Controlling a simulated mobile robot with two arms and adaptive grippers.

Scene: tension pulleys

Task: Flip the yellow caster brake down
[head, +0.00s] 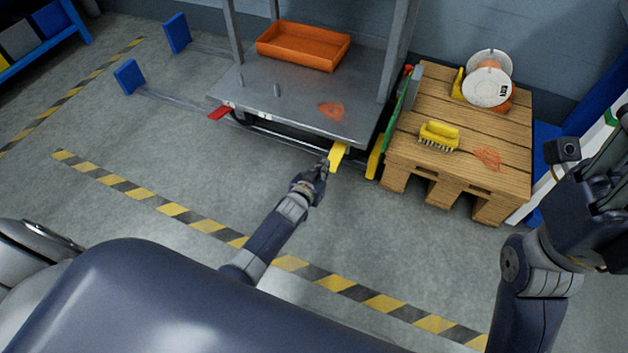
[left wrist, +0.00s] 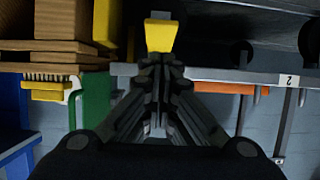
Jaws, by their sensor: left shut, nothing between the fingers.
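The yellow caster brake (head: 337,155) sticks out from under the front right corner of the grey cart (head: 300,100). In the left wrist view the yellow brake (left wrist: 160,36) is right ahead of the fingertips. My left gripper (head: 325,168) is shut and empty, with its tips at or very near the brake; I cannot tell whether they touch. The left gripper also shows in the left wrist view (left wrist: 158,65). My right gripper is at the right edge of the head view, partly cut off, and its fingertips cannot be made out.
A red pedal (head: 219,112) is at the cart's left corner. An orange tray (head: 303,46) sits on the cart. A wooden pallet stack (head: 460,165) with a yellow brush (head: 439,136) and white spools (head: 487,86) stands close on the right. The floor in front is clear.

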